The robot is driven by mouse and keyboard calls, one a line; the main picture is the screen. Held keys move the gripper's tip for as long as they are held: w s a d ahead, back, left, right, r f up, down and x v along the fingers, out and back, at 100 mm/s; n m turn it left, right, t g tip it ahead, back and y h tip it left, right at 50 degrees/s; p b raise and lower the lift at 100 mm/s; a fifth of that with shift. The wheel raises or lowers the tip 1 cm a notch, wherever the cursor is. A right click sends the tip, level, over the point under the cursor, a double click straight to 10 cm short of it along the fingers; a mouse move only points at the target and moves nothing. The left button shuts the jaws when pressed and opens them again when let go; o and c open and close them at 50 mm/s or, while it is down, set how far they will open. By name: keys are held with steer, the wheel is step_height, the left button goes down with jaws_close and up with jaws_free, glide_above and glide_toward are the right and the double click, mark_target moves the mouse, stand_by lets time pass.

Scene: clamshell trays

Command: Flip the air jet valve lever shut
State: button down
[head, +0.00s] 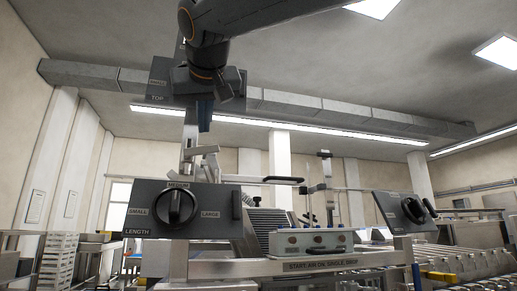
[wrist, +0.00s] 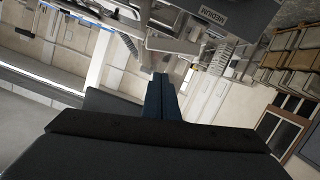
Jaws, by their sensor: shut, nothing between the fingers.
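My gripper (head: 204,128) hangs from the top of the head view, pointing down, its dark blue fingers closed together and empty. In the wrist view the closed fingers (wrist: 161,80) point toward metal machine parts. A horizontal bar with a black grip (head: 284,180) shows right of and below my gripper in the head view; I cannot tell for sure whether it is the air jet valve lever. Pale metal pieces (head: 205,150) sit just below the fingertips; contact cannot be told. No label naming the air jet valve is readable.
A LENGTH dial panel (head: 150,222) stands below my gripper. A TOP panel (head: 160,88) is partly hidden behind my gripper. Another dial panel (head: 400,212) is at right. A control box (head: 312,241) sits low in the middle, and stacked trays (head: 56,258) stand at left.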

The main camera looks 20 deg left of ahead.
steer(key=r+b+v, duration=0.1)
steer(key=b+v, duration=0.1)
steer(key=v, duration=0.8)
steer(key=shift+s, duration=0.2)
steer(key=shift+s+a, duration=0.1)
steer(key=shift+a, duration=0.1)
